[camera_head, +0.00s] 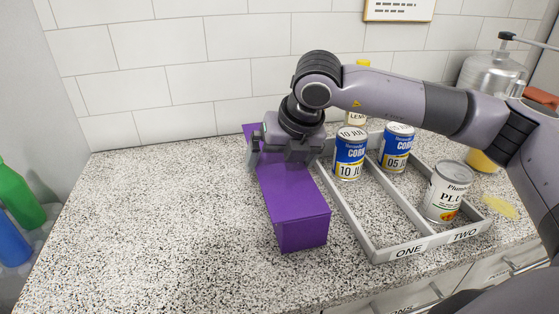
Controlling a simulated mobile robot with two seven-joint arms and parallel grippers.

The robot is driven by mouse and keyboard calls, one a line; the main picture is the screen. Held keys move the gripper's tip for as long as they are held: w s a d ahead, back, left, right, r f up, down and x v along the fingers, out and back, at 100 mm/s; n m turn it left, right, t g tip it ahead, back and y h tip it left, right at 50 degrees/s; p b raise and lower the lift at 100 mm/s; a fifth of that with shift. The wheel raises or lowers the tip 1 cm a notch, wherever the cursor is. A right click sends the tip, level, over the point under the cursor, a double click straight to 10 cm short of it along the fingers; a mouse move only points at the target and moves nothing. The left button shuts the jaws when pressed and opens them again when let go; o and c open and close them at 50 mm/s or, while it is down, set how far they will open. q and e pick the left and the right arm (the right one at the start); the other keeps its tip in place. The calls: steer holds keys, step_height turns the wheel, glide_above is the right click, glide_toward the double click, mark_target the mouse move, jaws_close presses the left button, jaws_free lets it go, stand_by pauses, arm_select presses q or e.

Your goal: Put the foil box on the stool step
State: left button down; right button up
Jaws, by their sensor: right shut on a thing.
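The foil box (289,205) is a long, plain purple box. It lies lengthwise on or just above the speckled counter, left of the divided tray, with its near end toward the counter's front edge. My right gripper (284,158) comes down from above and is shut across the box toward its far end. The gripper hides part of the box there. I cannot tell whether the box touches the counter. My left gripper is not in view. No stool step shows in this view.
A grey tray (407,249) marked ONE and TWO holds blue corn cans (350,155) and a plum can (446,192). A glass dispenser (490,75) stands at the back right. Green and blue bottles (14,193) are at the far left. The counter's left part (160,220) is clear.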

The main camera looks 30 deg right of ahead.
steer(key=shift+f, duration=0.1)
steer(key=shift+f, duration=0.1)
steer(key=o, duration=1.6)
steer(key=shift+c, duration=0.2)
